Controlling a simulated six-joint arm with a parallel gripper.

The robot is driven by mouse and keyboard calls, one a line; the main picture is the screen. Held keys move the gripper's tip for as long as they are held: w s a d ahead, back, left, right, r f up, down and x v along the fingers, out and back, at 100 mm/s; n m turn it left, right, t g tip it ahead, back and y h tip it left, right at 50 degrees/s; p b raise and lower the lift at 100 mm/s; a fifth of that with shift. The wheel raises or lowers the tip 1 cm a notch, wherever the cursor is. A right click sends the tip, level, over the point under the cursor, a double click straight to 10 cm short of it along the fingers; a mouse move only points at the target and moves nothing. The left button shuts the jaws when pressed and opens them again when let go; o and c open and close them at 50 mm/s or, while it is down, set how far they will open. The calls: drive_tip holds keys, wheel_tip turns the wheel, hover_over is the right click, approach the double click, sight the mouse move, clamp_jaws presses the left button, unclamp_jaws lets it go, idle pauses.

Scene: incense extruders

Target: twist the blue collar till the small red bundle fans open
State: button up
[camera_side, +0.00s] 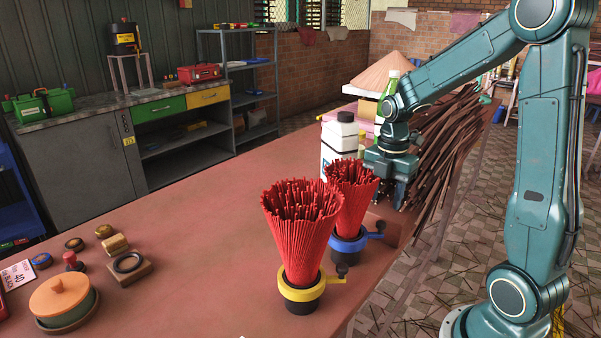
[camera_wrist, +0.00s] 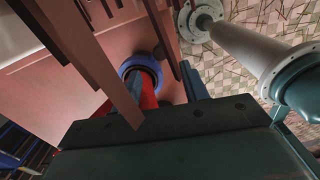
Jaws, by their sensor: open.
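The small red bundle (camera_side: 352,190) stands upright in a dark cup with a blue collar (camera_side: 347,244), behind and right of a larger red bundle (camera_side: 300,225) with a yellow collar (camera_side: 301,291). Both bundles flare at the top. The blue collar's lever (camera_side: 375,234) points right and ends in a dark knob. My gripper (camera_side: 398,197) is open, just behind and right of the small bundle, above the collar's height. In the wrist view the blue collar (camera_wrist: 157,66) shows beyond my gripper, with part of the red bundle (camera_wrist: 149,98); the rest is hidden.
A white bottle (camera_side: 332,151) with a black cap stands behind the small bundle. Long brown sticks (camera_side: 440,140) lie along the right edge. A lidded orange pot (camera_side: 61,296) and small round items are at the front left. The table's middle left (camera_side: 180,220) is clear.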

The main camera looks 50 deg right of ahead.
wheel_tip(320, 180, up, 8)
drive_tip(key=shift+f, duration=0.25)
drive_tip(key=shift+a, duration=0.15)
idle(0.3)
drive_tip(key=s+a+r+m+t, duration=0.2)
drive_tip(key=s+a+m, duration=0.4)
drive_tip(key=a+m, duration=0.2)
drive_tip(key=s+a+r+m+t, duration=0.2)
drive_tip(key=s+a+m+t, duration=0.1)
drive_tip(key=s+a+m, duration=0.3)
drive_tip(key=shift+a+m+t, duration=0.3)
drive_tip(key=shift+a+m, duration=0.75)
drive_tip(key=shift+m, duration=0.55)
